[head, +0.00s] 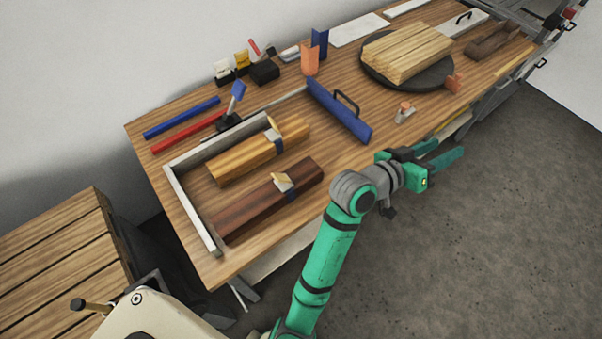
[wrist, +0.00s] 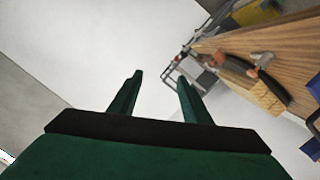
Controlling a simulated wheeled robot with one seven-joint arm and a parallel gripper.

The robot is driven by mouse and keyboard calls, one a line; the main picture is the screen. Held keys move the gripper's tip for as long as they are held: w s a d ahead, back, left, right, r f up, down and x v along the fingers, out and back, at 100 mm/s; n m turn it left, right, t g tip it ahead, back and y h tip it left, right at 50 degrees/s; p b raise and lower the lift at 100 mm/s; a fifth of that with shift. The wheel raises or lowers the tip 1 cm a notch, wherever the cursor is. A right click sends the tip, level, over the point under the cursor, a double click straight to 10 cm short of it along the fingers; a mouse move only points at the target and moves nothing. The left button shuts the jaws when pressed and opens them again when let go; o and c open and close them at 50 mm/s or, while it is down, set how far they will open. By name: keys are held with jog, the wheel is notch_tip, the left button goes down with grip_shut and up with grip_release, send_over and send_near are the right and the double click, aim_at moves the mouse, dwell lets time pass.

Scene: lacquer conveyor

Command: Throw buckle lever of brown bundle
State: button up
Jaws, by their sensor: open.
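The brown bundle (head: 262,203) is a dark reddish-brown block of strips lying at the front of a grey-walled frame on the bench. A dark blue strap crosses it, with a pale tan buckle lever (head: 283,181) on top. The lever looks raised at a slant. A yellow-tan bundle (head: 255,154) with its own strap and lever lies behind it. My gripper (head: 450,154) is out over the floor, off the bench's front edge and well to the right of the brown bundle. It is open and empty; its two green fingers show in the wrist view (wrist: 160,95).
A blue board with a black handle (head: 339,108) stands at the frame's right end. A round dark turntable (head: 378,77) carries pale wood strips. A small peg piece (head: 404,113) stands on the bench. Red (head: 188,132) and blue (head: 181,117) bars lie at the back left.

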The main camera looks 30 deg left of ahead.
jog(key=a+r+m+g, duration=0.1)
jog(key=a+m+g, duration=0.2)
jog(key=a, duration=0.1)
jog(key=m+g+y, duration=0.2)
jog(key=g+y, duration=0.7)
jog(key=g, duration=0.2)
send_near(276, 176)
jog(key=f, duration=1)
jog(key=shift+w+a+f, duration=0.15)
jog(key=shift+w+f, duration=0.05)
jog(key=shift+f, duration=0.05)
jog(key=shift+n, duration=0.3)
jog(key=c, duration=1.1)
